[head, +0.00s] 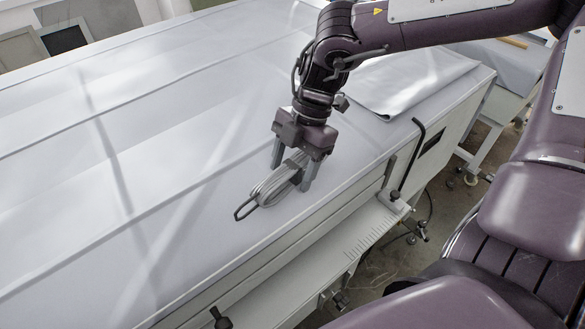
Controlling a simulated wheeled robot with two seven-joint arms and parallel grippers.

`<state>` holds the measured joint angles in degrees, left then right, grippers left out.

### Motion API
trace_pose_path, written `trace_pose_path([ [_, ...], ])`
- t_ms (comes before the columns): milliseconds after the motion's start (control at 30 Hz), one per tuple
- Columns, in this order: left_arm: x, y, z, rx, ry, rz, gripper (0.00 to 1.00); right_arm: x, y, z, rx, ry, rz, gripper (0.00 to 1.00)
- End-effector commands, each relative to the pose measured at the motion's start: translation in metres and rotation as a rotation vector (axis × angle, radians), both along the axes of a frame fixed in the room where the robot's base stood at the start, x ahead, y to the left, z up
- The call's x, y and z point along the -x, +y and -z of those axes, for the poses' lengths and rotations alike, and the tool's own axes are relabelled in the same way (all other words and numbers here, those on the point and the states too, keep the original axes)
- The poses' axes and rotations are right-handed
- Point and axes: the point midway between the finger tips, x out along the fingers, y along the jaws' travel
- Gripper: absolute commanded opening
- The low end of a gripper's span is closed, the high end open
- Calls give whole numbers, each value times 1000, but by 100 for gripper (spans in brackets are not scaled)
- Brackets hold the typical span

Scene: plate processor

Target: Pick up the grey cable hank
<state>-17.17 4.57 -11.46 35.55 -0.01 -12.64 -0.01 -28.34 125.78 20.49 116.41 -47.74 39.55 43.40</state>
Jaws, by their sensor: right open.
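The grey cable hank (270,187) lies on the white cover of the plate processor (130,150), near its front edge. It is a bundle of looped grey cable with a darker loop end that sticks out to the lower left. My right gripper (293,178) comes down over the hank from above. Its two fingers are apart, one on each side of the hank's upper right part. I cannot tell whether the fingers touch the cable. My left gripper is not in view.
A folded grey-white sheet (415,75) lies on the machine to the right of the gripper. A black bent rod (411,155) stands up at the front edge. A ledge (345,235) runs below it. The cover to the left is clear.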

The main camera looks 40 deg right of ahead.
Motion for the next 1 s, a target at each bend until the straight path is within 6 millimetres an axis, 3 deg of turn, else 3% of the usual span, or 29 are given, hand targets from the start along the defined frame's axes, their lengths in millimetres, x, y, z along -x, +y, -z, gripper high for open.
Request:
trace_pose_path([
  [67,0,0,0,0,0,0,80,0,0,0,0,0,0,60],
  [533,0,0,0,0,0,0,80,0,0,0,0,0,0,0],
  [833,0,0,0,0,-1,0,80,-1,0,-3,-1,-3,-1,0],
  [1000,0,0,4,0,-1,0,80,-2,0,-16,0,-6,-2,0],
])
